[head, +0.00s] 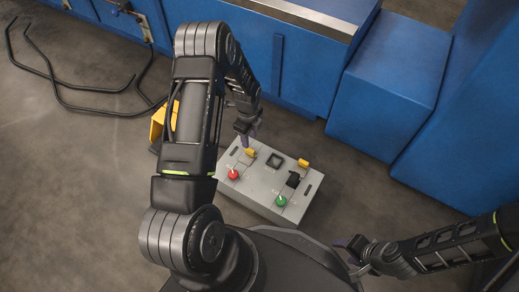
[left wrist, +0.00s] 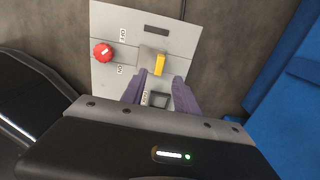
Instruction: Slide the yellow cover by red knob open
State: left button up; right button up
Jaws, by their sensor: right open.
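The yellow cover (head: 250,152) by the red knob (head: 233,174) sits on top of a grey box (head: 255,195). In the left wrist view, the yellow cover (left wrist: 159,64) stands on a grey plate to the right of the red knob (left wrist: 102,52). My left gripper (head: 246,138) is over the box's far left part, close to this cover. Its two purple fingers (left wrist: 159,88) are apart, with the cover seen just beyond the gap between them. I cannot tell whether they touch it. My right gripper (head: 350,252) is open and empty, low at the right, away from the box.
A second yellow cover (head: 303,163), a black switch (head: 293,180) and a green knob (head: 281,201) are on the box's right side. A dark square (head: 274,161) lies between the covers. Blue cabinets (head: 385,100) stand behind.

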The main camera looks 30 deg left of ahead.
aim_at(250, 150)
pick_arm(q)
jog(key=shift+r, duration=0.1)
jog(key=shift+s+f+b, duration=0.1)
jog(key=shift+f+b, duration=1.5)
jog(key=shift+f, duration=2.35)
grip_shut()
